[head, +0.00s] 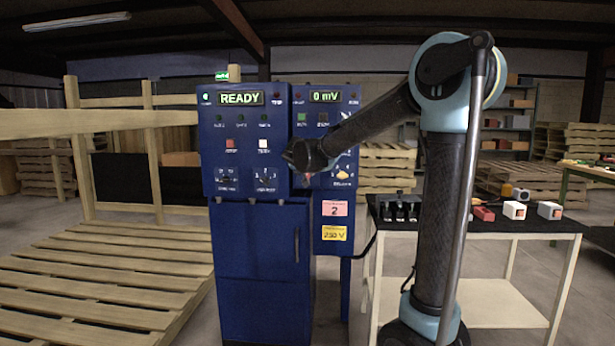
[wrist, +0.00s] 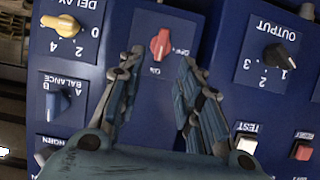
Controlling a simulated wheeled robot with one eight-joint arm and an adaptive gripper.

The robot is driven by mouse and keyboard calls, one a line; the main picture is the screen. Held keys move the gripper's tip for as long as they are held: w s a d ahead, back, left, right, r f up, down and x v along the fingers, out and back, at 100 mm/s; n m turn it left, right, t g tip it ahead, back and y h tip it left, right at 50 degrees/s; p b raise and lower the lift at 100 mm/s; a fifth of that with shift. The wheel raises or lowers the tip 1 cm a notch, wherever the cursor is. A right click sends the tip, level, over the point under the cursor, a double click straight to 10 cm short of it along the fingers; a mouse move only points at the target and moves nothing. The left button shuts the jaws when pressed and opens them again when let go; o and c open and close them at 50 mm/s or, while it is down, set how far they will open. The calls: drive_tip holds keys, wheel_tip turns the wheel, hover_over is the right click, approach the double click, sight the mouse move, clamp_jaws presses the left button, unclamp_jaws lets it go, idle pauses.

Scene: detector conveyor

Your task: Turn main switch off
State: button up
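A red rotary switch (wrist: 160,45) shows in the wrist view on the blue panel (wrist: 215,95), with small lettering around it that is too blurred to read fully; I take it as the main switch. The panel appears upside down in this view. My gripper (wrist: 158,70) is open, one finger on each side below the red switch in the picture. Its fingers hold nothing, and contact with the switch cannot be made out. In the head view my gripper (head: 306,160) is in front of the blue cabinet (head: 262,250) and hides most of the red switch.
Neighbouring controls are a yellow DELAY knob (wrist: 62,24), a blue BALANCE switch (wrist: 58,103), a black OUTPUT knob (wrist: 280,57), a white TEST button (wrist: 246,145) and a red button (wrist: 302,149). The displays read READY (head: 240,98) and 0 mV (head: 325,97). A black-topped table (head: 520,224) stands right.

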sight(307, 175)
drive_tip(key=x, duration=0.7)
drive_tip(key=shift+w, duration=0.35)
drive_tip(key=shift+f, duration=0.1)
drive_tip(key=shift+c, duration=0.6)
clamp_jaws()
